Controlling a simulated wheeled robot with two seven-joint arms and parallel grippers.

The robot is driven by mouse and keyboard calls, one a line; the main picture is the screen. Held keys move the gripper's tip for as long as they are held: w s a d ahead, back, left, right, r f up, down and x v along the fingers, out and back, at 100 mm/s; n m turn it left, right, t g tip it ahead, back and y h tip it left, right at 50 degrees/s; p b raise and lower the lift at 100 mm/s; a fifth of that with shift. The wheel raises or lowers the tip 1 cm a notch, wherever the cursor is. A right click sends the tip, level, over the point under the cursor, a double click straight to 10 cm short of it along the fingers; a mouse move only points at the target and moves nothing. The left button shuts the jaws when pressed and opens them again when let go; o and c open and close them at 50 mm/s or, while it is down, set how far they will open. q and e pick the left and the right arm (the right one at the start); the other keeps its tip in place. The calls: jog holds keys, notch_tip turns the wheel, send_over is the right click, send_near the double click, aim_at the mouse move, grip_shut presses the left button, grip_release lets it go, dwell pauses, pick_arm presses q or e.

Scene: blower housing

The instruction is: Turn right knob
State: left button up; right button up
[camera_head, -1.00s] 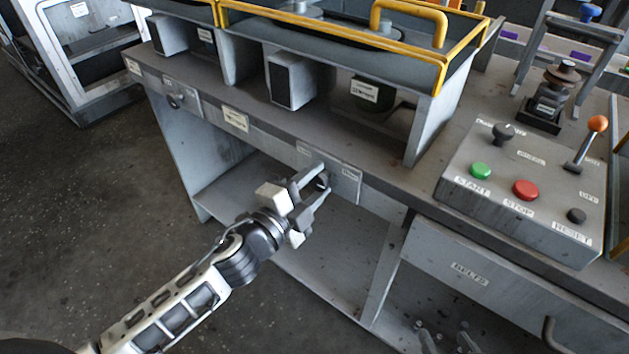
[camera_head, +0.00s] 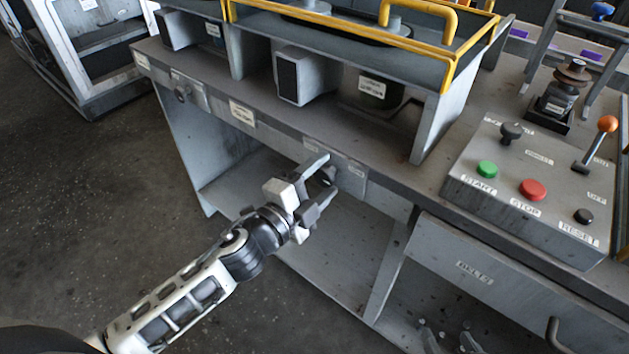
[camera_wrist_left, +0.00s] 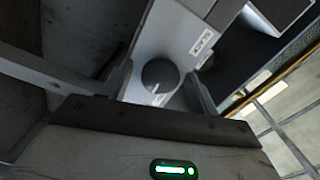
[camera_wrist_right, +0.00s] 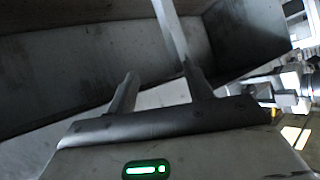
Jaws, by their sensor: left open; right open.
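The right knob (camera_head: 328,176), a dark round dial, sits on a light plate on the bench's front edge. In the left wrist view the knob (camera_wrist_left: 160,74) shows a white pointer mark on its lower part. My left gripper (camera_head: 325,184) is open in front of it, with one finger on either side; in the left wrist view the fingers (camera_wrist_left: 158,88) stand apart from the knob with gaps. My right gripper (camera_head: 450,336) is low at the bottom of the head view; in the right wrist view its fingers (camera_wrist_right: 160,86) are open and empty.
A second knob (camera_head: 183,93) is farther left on the bench edge. A control box (camera_head: 530,190) with buttons and an orange-topped lever stands at the right. A drawer (camera_head: 470,270) is below it. Open shelf space (camera_head: 335,265) lies under the knob.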

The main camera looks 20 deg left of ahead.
pick_arm(q)
jog(key=b+v, duration=0.3)
jog(key=v, duration=1.3)
pick_arm(e)
jog(key=shift+a+f, duration=0.1)
jog(key=shift+f, duration=0.4)
pick_arm(q)
jog(key=s+d+f+n+g+y+p, duration=0.2)
jog(key=d+f+n+g+p, duration=0.3)
jog(key=f+n, duration=0.5)
jog(key=n+g, duration=0.1)
jog(key=n, duration=0.5)
jog(key=shift+d+f+n+y, duration=0.2)
jog(key=shift+d+n+y, duration=0.1)
jog(key=shift+n+y, duration=0.1)
pick_arm(e)
jog(key=shift+d+r, duration=0.25)
jog(key=shift+r, duration=0.5)
